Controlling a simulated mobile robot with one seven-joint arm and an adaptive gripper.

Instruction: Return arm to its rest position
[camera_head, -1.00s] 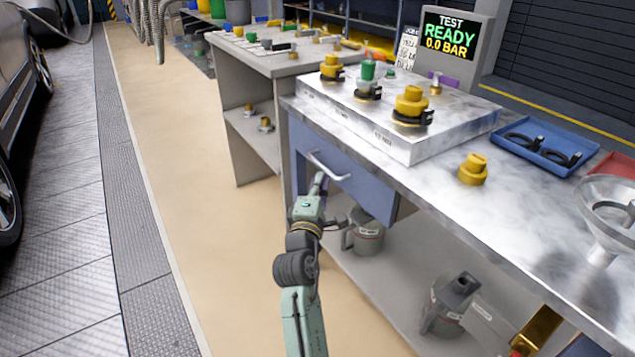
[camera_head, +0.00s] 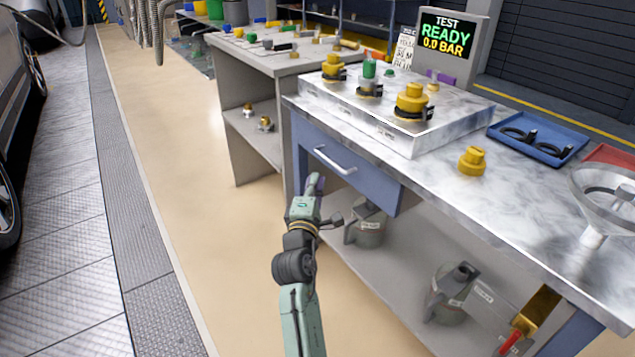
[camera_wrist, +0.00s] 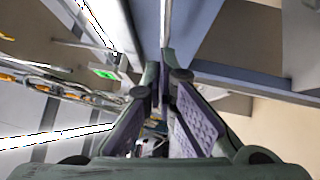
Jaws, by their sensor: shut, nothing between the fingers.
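My gripper (camera_head: 314,184) is at the end of my green and black arm, low in the middle of the head view. It is in front of the blue drawer (camera_head: 372,180) of the workbench, left of and below the silver drawer handle (camera_head: 335,160). In the wrist view, the purple-padded fingers (camera_wrist: 162,75) come together at their tips and hold nothing. The drawer looks closed. I cannot tell from the wrist view how near the fingertips are to the bench.
The marble-look bench top (camera_head: 440,190) carries yellow caps, a blue tray (camera_head: 540,140) and a funnel (camera_head: 605,190). Grey jugs (camera_head: 366,225) stand on the lower shelf. A second bench (camera_head: 245,60) is behind. The beige floor (camera_head: 190,200) to the left is clear. A car stands at far left.

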